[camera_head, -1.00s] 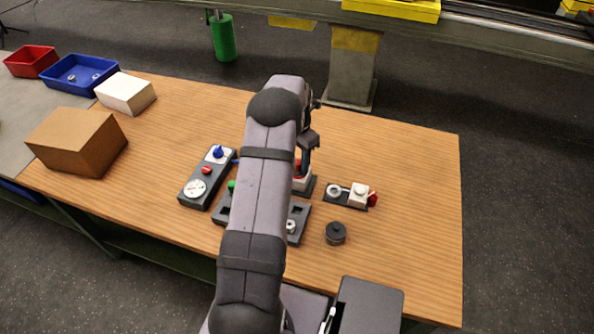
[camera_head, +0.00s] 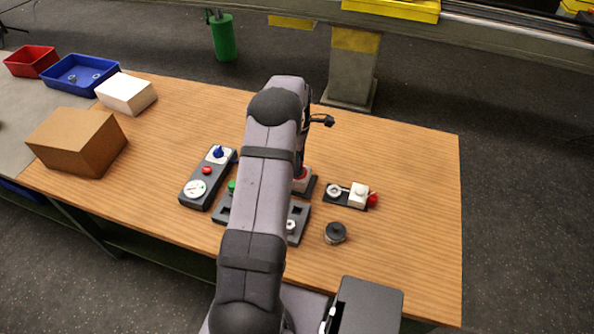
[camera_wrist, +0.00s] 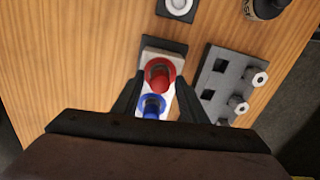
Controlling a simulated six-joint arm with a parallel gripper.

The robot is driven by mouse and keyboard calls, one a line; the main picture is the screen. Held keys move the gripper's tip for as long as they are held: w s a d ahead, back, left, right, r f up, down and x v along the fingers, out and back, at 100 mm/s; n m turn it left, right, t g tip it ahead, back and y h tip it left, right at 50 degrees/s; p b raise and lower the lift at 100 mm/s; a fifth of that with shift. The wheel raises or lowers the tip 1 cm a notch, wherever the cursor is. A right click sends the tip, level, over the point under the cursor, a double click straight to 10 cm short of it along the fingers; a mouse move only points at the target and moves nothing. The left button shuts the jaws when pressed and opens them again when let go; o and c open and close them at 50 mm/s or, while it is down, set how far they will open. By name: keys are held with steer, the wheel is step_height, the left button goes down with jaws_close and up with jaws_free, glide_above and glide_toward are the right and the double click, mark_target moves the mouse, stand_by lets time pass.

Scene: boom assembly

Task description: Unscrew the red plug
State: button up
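The red plug (camera_wrist: 160,73) sits in a white block (camera_wrist: 170,99) on a dark base. A blue round part (camera_wrist: 152,105) is beside it, nearer my wrist. My gripper (camera_wrist: 159,80) is open, with one dark finger to each side of the white block; I see nothing held. Contact with the block cannot be told. In the head view the red part (camera_head: 300,178) shows just right of my arm, which hides most of its surroundings and my fingers.
A grey slotted block (camera_wrist: 228,84) with hex nuts stands to the right. Right of my arm are a small fixture with a white block (camera_head: 358,194) and a dark round knob (camera_head: 335,233). The right side of the table is clear.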

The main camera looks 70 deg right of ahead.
steer(key=shift+m, duration=0.5)
steer(key=m, duration=1.2)
